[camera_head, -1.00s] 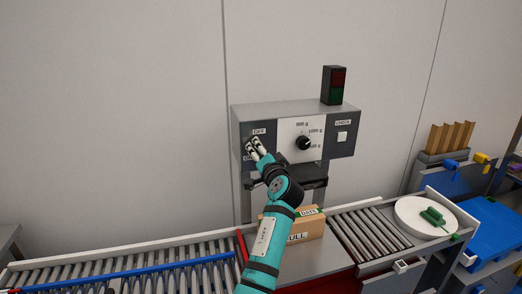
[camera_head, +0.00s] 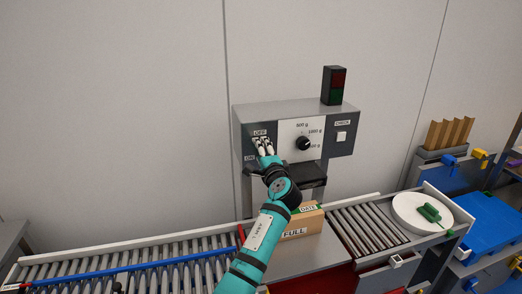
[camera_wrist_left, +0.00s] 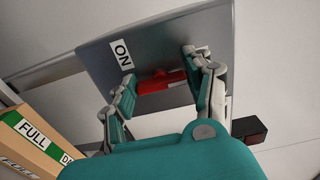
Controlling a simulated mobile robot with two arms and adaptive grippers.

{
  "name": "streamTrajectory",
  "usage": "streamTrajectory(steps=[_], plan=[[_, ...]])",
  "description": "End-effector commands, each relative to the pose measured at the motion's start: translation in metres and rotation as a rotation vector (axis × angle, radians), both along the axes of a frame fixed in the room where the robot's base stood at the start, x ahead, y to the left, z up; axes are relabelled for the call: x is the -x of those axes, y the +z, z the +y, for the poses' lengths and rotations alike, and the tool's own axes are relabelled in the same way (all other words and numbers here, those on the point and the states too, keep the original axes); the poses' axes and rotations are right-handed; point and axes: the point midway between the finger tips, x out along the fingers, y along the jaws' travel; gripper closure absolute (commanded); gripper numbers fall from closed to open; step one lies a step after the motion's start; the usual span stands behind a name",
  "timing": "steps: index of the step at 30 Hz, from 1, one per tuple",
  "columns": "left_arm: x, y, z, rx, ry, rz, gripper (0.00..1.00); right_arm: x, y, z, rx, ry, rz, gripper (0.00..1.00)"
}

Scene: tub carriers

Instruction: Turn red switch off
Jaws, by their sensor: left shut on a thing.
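The red switch (camera_wrist_left: 163,82) shows in the left wrist view on the grey panel, between my left gripper's fingers. An ON label (camera_wrist_left: 122,54) is beside it. In the head view the fingers of my left gripper (camera_head: 263,147) hide the switch on the control box (camera_head: 290,110). They are just below the OFF label (camera_head: 260,133) and to the right of the ON label (camera_head: 250,157). My left gripper (camera_wrist_left: 165,88) is shut on the red switch. My right gripper is not in view.
The box also carries a black dial (camera_head: 303,143), a white CHECK button (camera_head: 341,136) and a red-green lamp (camera_head: 334,85). Below are a carton marked FULL (camera_head: 300,228), roller conveyors (camera_head: 365,229) and a round white plate (camera_head: 408,206). The wall is behind.

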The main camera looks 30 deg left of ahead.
Motion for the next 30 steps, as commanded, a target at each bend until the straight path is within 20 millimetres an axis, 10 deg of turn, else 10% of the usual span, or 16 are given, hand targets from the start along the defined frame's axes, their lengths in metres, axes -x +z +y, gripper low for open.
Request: streamTrajectory(steps=[16, 17, 21, 30], plan=[[-0.0005, 0.0012, -0.0006, -0.018, -0.002, 0.016, 0.8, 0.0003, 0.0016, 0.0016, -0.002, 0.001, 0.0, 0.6], [-0.0005, 0.0012, -0.0005, -0.018, -0.002, 0.016, 0.44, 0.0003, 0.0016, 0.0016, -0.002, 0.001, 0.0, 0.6], [-0.0004, 0.0009, -0.0003, -0.016, -0.001, 0.016, 0.26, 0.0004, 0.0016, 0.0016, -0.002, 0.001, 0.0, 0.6], [0.0003, 0.0002, -0.0008, -0.015, -0.001, 0.016, 0.23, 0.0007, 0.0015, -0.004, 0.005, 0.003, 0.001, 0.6]])
